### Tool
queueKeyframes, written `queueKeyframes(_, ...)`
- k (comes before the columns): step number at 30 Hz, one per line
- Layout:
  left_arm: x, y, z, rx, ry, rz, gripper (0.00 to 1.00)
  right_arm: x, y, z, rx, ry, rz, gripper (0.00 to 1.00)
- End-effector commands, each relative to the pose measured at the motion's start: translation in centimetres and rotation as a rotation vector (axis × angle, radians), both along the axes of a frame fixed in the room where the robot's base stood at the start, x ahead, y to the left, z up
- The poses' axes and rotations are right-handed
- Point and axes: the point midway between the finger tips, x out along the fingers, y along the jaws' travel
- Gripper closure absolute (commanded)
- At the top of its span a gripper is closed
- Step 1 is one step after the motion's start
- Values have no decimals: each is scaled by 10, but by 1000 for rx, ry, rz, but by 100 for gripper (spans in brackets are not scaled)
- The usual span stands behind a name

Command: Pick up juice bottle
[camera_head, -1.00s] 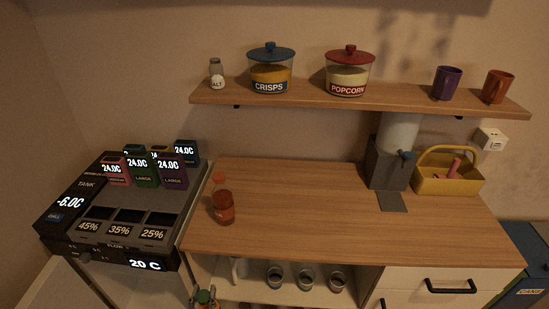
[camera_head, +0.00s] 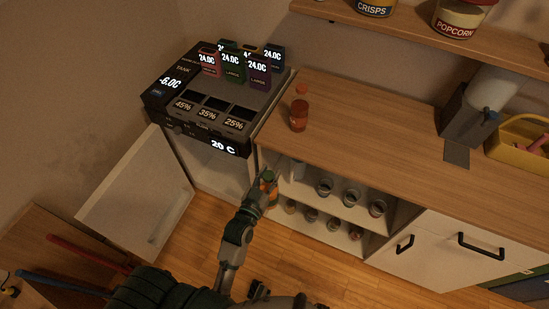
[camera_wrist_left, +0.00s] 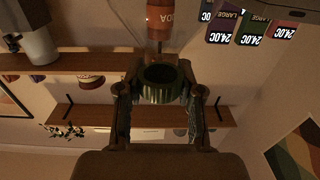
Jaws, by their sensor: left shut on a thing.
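The juice bottle (camera_head: 272,192), orange with a green cap, is at the left end of the open shelf under the counter. My left gripper (camera_head: 267,182) is shut on it, and the arm partly hides the bottle. In the left wrist view the ridged green cap (camera_wrist_left: 160,88) sits between the two fingers of the left gripper (camera_wrist_left: 160,98); the bottle's body is hidden there. I cannot tell whether the bottle still rests on the shelf. Dark parts (camera_head: 258,290) at the bottom of the head view may be my right gripper; its jaws are unclear.
A red soda bottle (camera_head: 299,115) stands on the counter (camera_head: 365,125) above; it also shows in the wrist view (camera_wrist_left: 160,20). A cabinet door (camera_head: 140,200) stands open at left. Drawers (camera_head: 430,240) are at right.

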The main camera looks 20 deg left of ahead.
Motion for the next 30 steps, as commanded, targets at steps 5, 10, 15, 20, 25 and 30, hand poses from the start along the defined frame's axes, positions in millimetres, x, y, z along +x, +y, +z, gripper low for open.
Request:
queueKeyframes(5,-4,-28,25,7,-10,-148,100,0,0,0,0,0,0,4)
queueKeyframes(10,-9,-65,53,9,-12,-338,100,0,0,0,0,0,0,4)
queueKeyframes(15,-14,-98,78,7,-9,-509,100,0,0,0,-1,1,0,4)
queueKeyframes(20,-17,-117,91,3,-7,-601,100,0,-1,0,-1,1,0,4)
queueKeyframes(25,-19,-123,94,0,-2,-636,100,10,7,7,8,-34,11,1)
queueKeyframes(30,-19,-124,95,-1,-3,-637,100,55,38,42,45,-197,65,1)
